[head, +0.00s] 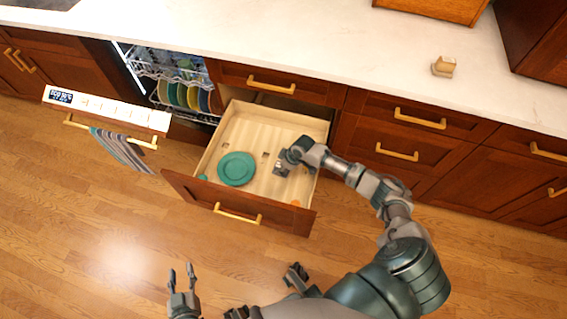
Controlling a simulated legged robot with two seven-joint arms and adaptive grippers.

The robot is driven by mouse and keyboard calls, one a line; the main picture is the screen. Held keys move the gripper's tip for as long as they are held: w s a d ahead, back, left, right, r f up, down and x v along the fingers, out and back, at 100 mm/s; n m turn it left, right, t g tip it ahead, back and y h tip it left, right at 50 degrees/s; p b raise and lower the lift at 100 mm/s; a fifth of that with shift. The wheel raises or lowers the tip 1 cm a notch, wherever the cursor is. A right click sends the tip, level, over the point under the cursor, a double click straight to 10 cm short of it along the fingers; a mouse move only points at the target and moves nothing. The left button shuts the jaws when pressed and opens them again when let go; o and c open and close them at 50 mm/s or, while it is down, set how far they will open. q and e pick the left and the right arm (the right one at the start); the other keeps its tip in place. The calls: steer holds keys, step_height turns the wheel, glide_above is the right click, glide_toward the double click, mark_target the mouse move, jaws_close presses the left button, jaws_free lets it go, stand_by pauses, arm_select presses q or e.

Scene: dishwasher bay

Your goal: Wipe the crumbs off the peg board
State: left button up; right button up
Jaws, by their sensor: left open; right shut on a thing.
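The peg board (237,128) is the pale wooden floor inside an open drawer. A few small brown marks show on it; I cannot tell whether they are crumbs or pegs. My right gripper (283,166) reaches down into the drawer, near its right side. It is shut on a small greyish thing, mostly hidden by the fingers, and I cannot tell what it is. A teal plate (236,169) lies on the board to the left of this gripper. My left gripper (181,270) is open and empty, low over the floor in front of the drawer.
A small teal thing (203,177) and an orange thing (296,203) sit at the drawer's front corners. Left of it is an open dishwasher with racked plates (178,94) and a striped towel (121,149) on its door handle. A tan block (443,67) stands on the counter (360,55).

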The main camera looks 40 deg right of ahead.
mark_target(277, 166)
steer(key=shift+d+r, duration=0.1)
steer(key=shift+r, duration=0.3)
steer(key=shift+a+r+p, duration=0.7)
steer(key=shift+a, duration=0.05)
steer(key=shift+r, duration=0.15)
steer(key=shift+d+r+p, duration=0.15)
steer(key=shift+d+p, duration=0.4)
steer(key=shift+d, duration=0.1)
steer(key=shift+a+r, duration=0.25)
steer(key=shift+a, duration=0.3)
arm_select(q)
steer(key=s+a+f+g+y, duration=0.1)
steer(key=s+a+f+g, duration=0.2)
steer(key=s+f+g, duration=0.2)
steer(key=shift+s+a+f+g+y, duration=0.2)
steer(key=shift+s+a+g+y, duration=0.15)
steer(key=shift+s, duration=0.8)
steer(key=shift+d, duration=0.2)
arm_select(e)
steer(key=shift+d, duration=0.1)
